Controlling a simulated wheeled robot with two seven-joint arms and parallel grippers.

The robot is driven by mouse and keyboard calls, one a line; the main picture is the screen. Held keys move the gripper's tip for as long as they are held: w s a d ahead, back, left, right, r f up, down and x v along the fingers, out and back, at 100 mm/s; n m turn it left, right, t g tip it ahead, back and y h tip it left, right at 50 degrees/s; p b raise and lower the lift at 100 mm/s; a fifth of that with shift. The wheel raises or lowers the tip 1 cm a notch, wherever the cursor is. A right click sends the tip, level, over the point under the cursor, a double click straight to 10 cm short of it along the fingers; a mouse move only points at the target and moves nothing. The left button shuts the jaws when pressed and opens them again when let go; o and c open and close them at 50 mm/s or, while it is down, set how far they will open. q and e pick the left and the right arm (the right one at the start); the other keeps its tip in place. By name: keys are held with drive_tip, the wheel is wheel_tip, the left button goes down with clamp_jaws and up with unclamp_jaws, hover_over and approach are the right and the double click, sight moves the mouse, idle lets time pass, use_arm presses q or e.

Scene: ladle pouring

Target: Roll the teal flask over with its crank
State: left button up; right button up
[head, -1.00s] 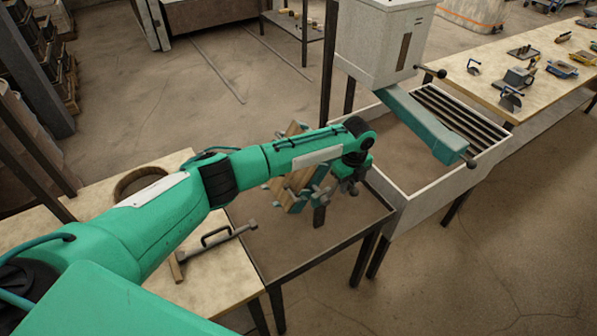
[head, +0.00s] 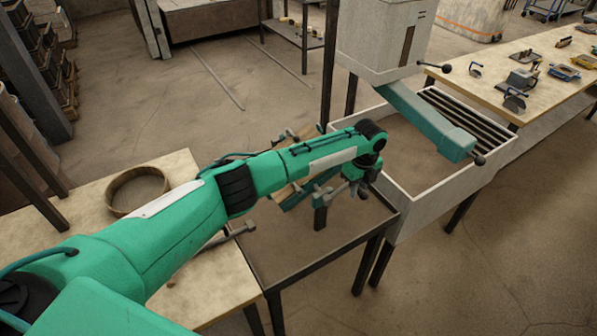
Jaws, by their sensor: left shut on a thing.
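The teal flask (head: 310,189), with wooden faces and clamps, is mounted tilted on a dark post above a dark-framed table. My left arm crosses in front and hides much of it. My left gripper (head: 357,188) is at the flask's right end, pointing down. It is shut on the crank there; the handle is mostly hidden by the fingers and wrist. My right gripper is not in view.
A white hopper (head: 375,40) with a teal chute (head: 425,118) stands above a grated white bin (head: 405,190), just right of the flask. A round sieve (head: 138,190) lies on the left bench. A tool bench (head: 500,85) is at the right.

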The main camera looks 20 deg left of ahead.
use_arm(q)
drive_tip(key=shift+w+d+f, duration=0.15)
drive_tip(key=shift+w+f, duration=0.05)
drive_tip(key=shift+f, duration=0.05)
drive_tip(key=shift+d+f+b, duration=0.1)
drive_tip(key=shift+f+b, duration=0.8)
drive_tip(key=shift+b, duration=0.15)
drive_tip(key=shift+f+b, duration=0.35)
drive_tip(key=shift+f, duration=0.3)
drive_tip(key=o, duration=0.7)
drive_tip(key=shift+c, duration=0.2)
drive_tip(key=o, duration=0.5)
drive_tip(key=shift+w+d+f, duration=0.1)
drive_tip(key=shift+w+f, duration=0.1)
drive_tip(key=shift+f, duration=0.05)
drive_tip(key=shift+r, duration=0.15)
drive_tip(key=shift+s+r, duration=0.1)
